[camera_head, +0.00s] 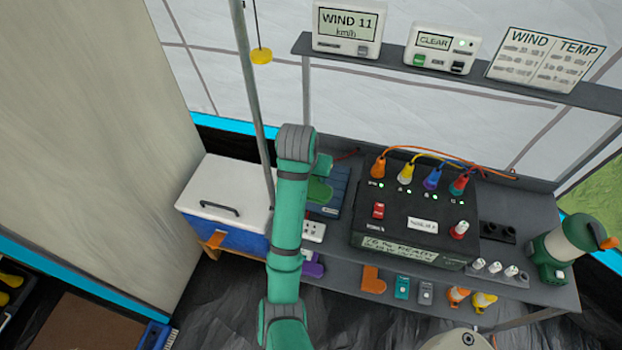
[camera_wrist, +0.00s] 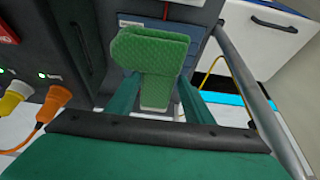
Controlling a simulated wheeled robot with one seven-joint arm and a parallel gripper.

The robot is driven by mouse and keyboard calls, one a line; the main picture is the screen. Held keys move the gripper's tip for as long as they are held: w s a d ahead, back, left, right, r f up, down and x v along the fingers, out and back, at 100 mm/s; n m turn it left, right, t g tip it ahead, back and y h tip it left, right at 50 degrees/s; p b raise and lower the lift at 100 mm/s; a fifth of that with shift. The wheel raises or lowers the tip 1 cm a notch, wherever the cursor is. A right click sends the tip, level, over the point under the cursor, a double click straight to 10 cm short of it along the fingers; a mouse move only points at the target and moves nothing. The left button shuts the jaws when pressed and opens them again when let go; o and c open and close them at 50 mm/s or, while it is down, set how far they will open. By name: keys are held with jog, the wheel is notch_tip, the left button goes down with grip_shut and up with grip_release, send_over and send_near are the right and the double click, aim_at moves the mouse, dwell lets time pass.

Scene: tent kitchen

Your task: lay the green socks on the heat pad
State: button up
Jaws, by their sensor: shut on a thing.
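The green socks (camera_wrist: 150,52) are held between the two fingers of my gripper (camera_wrist: 157,90), which is shut on them in the wrist view. In the head view the socks (camera_head: 319,190) show just right of my green arm, over a flat dark-blue pad (camera_head: 342,183) that looks like the heat pad. My gripper (camera_head: 322,168) is partly hidden there by my arm. The pad's dark-blue surface (camera_wrist: 133,21) shows behind the socks in the wrist view. I cannot tell whether the socks touch it.
A black box with coloured plugs (camera_head: 400,225) stands right of the pad, and a white-lidded blue cooler (camera_head: 230,190) on the left. A grey pole (camera_head: 254,100) rises beside my arm.

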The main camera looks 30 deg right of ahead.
jog(key=shift+w+d+f, duration=0.5)
jog(key=shift+w+f, duration=0.2)
jog(key=shift+f, duration=0.35)
jog(key=shift+w+d+f, duration=0.5)
jog(key=shift+w+f, duration=0.25)
jog(key=shift+f, duration=0.35)
jog(key=shift+w+d+f, duration=0.5)
jog(key=shift+w+f, duration=0.2)
jog(key=shift+f, duration=1.95)
jog(key=o, duration=1.1)
jog(key=shift+f, duration=0.1)
jog(key=shift+c, duration=0.2)
